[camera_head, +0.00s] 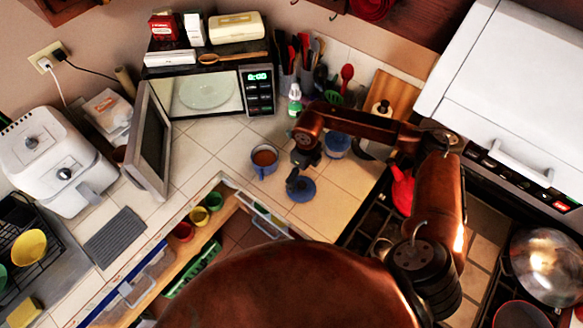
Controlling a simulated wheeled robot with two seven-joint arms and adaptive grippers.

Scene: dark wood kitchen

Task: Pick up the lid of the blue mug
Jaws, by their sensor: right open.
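The blue mug (264,160) stands open on the tiled counter in front of the microwave, with brown liquid in it. A round blue lid (303,192) lies flat on the counter to the right of the mug and nearer to me. My right gripper (297,182) points down over the lid's upper left part and hides some of it. It is open; I cannot tell whether its fingers touch the lid. My left gripper is not in view.
The microwave (205,92) stands behind with its door (150,140) swung open to the left. Another blue round item (336,146) and a green-and-white bottle (295,99) stand behind my right gripper. An open drawer (205,225) with colored bowls lies below the counter edge.

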